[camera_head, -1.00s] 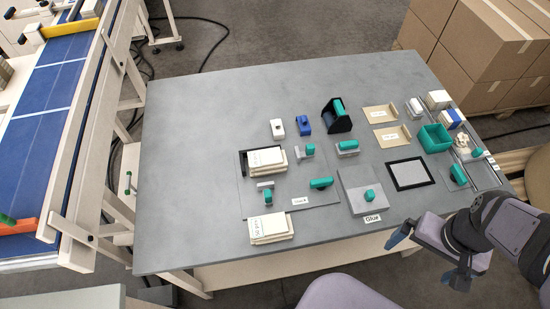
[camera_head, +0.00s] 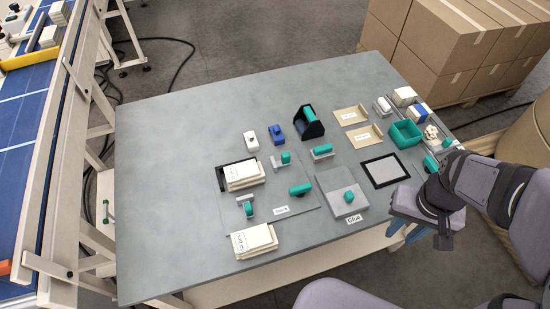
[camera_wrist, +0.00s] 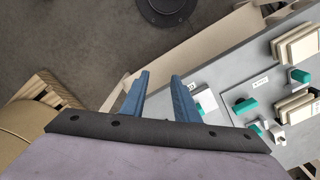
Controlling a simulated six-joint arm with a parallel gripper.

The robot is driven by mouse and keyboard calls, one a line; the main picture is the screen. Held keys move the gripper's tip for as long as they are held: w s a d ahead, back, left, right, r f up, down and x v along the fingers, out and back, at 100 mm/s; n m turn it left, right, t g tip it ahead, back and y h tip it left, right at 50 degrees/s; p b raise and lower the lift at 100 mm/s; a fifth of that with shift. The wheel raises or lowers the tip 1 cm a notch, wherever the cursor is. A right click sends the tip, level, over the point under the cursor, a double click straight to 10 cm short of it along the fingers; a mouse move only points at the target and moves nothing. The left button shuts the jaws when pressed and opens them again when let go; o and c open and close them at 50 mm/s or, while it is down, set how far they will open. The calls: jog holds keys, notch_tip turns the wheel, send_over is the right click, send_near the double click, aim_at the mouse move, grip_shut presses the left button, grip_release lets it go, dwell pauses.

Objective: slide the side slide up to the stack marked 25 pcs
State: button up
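A cream card stack (camera_head: 244,174) sits in a black corner stop on a thin grey plate (camera_head: 290,211); a second stack (camera_head: 254,241) lies near the table's front edge. Both have labels too small to read surely. One grey slide with a teal knob (camera_head: 282,160) stands right of the first stack, apart from it. Another teal-knobbed slide (camera_head: 248,208) stands in front of it. I cannot tell which is the side slide. My gripper (camera_head: 402,233) is at the table's front right, far from both slides. In the wrist view its blue fingers (camera_wrist: 160,75) are apart and empty.
A teal handle (camera_head: 300,190) lies on the plate. A grey block with a teal knob (camera_head: 343,200), marked Glue, and a black-framed pad (camera_head: 384,170) lie between the plate and my gripper. A teal bin (camera_head: 406,134) stands behind. The table's left side is clear.

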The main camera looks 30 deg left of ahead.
jog(key=w+a+n, duration=0.3)
jog(key=w+a, duration=0.5)
jog(key=w, duration=0.1)
jog(key=n, duration=0.5)
send_over(285, 155)
jog(key=f, duration=0.3)
jog(key=shift+w+d, duration=0.2)
jog(key=shift+d, duration=0.2)
jog(key=shift+a+f, duration=0.15)
jog(key=shift+a, duration=0.2)
jog(key=shift+f+p, duration=1.45)
jog(key=shift+f, duration=2.2)
jog(key=shift+c, duration=0.7)
jog(key=shift+s, duration=0.1)
grip_shut()
